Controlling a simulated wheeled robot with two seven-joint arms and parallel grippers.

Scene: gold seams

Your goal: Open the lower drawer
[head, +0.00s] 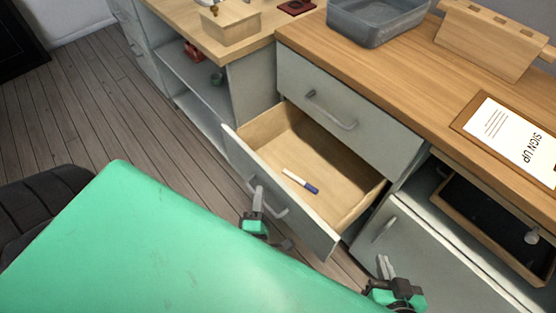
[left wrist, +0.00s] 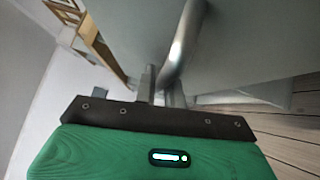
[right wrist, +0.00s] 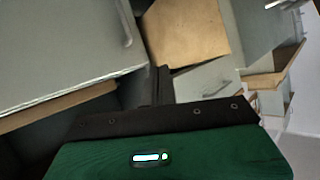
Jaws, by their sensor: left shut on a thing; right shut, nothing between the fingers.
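The lower drawer (head: 311,236) stands pulled well out from the cabinet, below the closed upper drawer (head: 340,105). A white marker with a blue end (head: 300,182) lies on its wooden floor. My left gripper (head: 257,200) is at the drawer's front, shut on the lower drawer's metal handle (left wrist: 184,42); the left wrist view shows the bar at the fingers. My right gripper (head: 385,267) is shut and empty, apart from the drawer, near the lower cabinet door (head: 415,250) at the right.
The wooden counter (head: 400,90) holds a grey tub (head: 372,38), a wooden block (head: 490,42) and a sign (head: 515,138). Open shelves (head: 200,108) stand to the left. A dark-bottomed tray (head: 488,215) sits at the right. Plank floor (head: 95,110) is clear at left.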

